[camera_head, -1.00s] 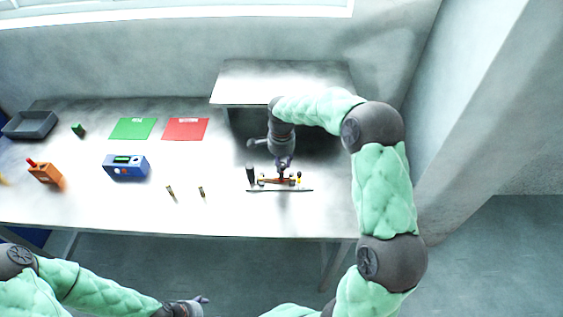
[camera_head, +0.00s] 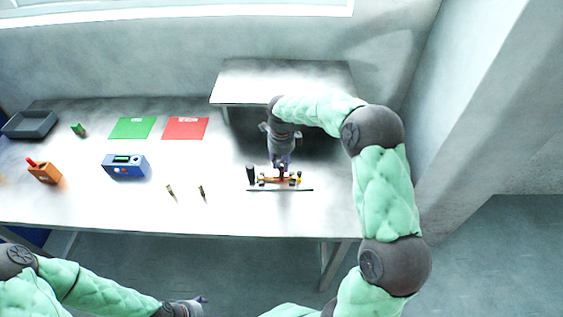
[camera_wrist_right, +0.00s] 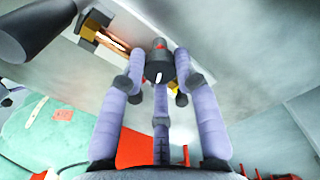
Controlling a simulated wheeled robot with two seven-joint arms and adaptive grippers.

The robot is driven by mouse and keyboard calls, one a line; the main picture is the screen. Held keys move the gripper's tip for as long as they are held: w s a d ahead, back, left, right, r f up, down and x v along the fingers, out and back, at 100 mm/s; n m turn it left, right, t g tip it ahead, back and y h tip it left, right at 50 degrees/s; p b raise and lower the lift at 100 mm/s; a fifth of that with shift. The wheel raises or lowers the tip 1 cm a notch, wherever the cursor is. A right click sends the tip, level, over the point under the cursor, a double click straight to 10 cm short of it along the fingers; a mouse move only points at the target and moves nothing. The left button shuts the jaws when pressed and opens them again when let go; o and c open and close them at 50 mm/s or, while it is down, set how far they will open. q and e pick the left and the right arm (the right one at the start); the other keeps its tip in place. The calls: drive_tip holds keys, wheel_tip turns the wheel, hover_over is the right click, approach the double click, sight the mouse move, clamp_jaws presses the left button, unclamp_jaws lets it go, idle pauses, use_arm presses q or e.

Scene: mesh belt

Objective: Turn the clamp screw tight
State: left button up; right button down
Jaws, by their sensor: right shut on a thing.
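The clamp (camera_head: 268,180) is a small orange-brown fixture with dark parts near the table's front right edge. In the right wrist view, the clamp screw's dark round knob (camera_wrist_right: 160,66), with a white mark, sits between the purple-grey fingers. My right gripper (camera_head: 282,173) reaches down over the clamp from behind and is shut on the knob; its fingers hide part of the clamp. How tight the screw is cannot be seen. My left gripper (camera_head: 200,301) is low in the head view, in front of the table and away from the clamp; its jaws are too small to read.
A dark upright post (camera_head: 250,173) stands at the clamp's left, and a thin bar (camera_head: 280,190) lies in front. Two small brass-coloured pieces (camera_head: 170,191) lie left of it. A blue box (camera_head: 126,166), a green mat (camera_head: 133,128) and a red mat (camera_head: 185,128) are farther left.

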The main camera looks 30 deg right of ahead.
sight(281, 164)
drive_tip(key=shift+m, duration=1.3)
drive_tip(key=c, duration=0.9)
unclamp_jaws()
wheel_tip(281, 164, up, 12)
